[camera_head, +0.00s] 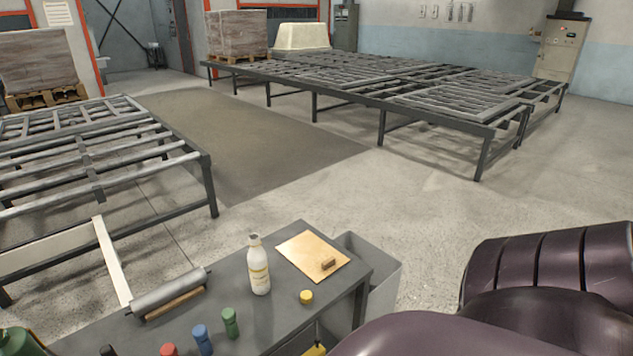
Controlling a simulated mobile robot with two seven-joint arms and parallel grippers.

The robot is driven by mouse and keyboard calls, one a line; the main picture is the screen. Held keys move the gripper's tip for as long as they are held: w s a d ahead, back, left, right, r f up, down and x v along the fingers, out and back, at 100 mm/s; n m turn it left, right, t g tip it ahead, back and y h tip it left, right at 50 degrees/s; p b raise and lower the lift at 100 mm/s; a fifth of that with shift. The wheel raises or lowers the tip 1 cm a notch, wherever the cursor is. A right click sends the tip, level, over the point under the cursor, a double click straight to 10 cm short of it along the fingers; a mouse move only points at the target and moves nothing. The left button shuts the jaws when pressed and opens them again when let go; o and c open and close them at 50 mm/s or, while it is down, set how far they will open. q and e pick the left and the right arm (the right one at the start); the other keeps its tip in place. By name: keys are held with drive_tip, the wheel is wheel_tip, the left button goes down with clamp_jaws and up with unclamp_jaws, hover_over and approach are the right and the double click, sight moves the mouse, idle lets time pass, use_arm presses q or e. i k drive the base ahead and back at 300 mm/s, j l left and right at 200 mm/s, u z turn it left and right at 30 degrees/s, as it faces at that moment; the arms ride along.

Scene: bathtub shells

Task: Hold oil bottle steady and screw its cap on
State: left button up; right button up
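The oil bottle (259,266) is white with a yellowish label and stands upright on the grey table. Its narrow neck points up, and no yellow cap sits on it. A small yellow cap (306,297) lies on the table to the right of the bottle, apart from it, near the table's right edge. Neither of my grippers shows in the head view. Large dark purple rounded links, which look like my own arm, fill the lower right.
The grey table (240,318) also holds a tan board (312,257) with a small brown block, a roller (168,293), and green (230,322), blue (203,339) and red (168,350) containers. A grey bin (383,277) stands at its right. Metal racks (400,85) stand beyond.

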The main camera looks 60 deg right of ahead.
sight(258, 270)
drive_tip(key=l, duration=0.6)
drive_tip(key=k+l, duration=0.15)
drive_tip(key=l, duration=1.1)
drive_tip(key=k, duration=0.05)
